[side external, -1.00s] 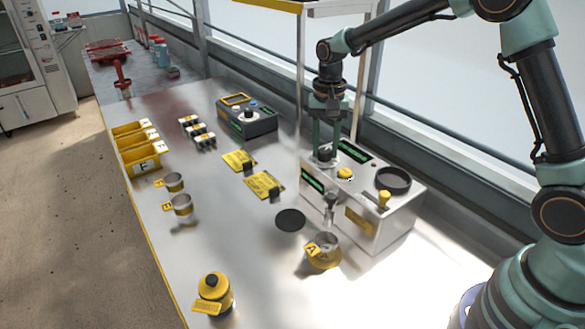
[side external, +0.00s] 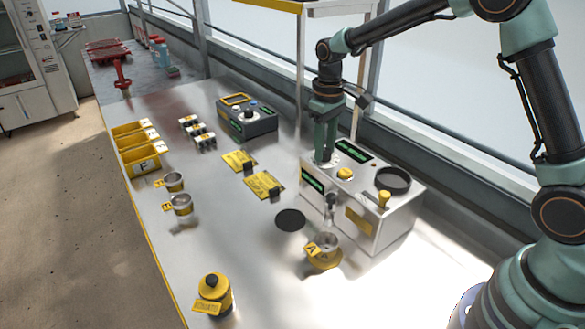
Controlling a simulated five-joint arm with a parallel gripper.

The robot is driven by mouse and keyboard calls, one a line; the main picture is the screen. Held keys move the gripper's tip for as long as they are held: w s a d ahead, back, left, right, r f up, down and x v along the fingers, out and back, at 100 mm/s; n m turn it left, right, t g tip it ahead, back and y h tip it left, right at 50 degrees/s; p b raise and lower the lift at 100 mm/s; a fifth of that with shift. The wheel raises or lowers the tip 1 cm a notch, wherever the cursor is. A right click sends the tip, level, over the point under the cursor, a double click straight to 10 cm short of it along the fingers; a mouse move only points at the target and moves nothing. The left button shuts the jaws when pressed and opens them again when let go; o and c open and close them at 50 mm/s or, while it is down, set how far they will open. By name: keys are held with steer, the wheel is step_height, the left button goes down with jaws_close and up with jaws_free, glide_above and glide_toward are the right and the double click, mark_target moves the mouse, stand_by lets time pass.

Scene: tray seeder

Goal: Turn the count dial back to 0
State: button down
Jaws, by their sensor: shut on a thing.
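The seeder (side external: 385,232) is a silver box with a dark green-lit display (side external: 354,151) on its top and another on its front. The count dial sits at the left end of the top, on a pale marked face (side external: 336,159). My gripper (side external: 324,158) points straight down over it and is shut on the dial. Its fingers hide most of the knob, and I cannot read the pointer or the number.
On the seeder top, a yellow button (side external: 345,174), a black round bowl (side external: 394,181) and a yellow-tipped lever (side external: 384,197) stand to the right of my gripper. A cup marked A (side external: 327,252) stands below the spout.

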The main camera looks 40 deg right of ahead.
mark_target(325, 150)
steer(key=shift+r+n, duration=0.1)
steer(key=shift+n, duration=1.5)
steer(key=c, duration=0.5)
jaws_free()
step_height(325, 150, up, 12)
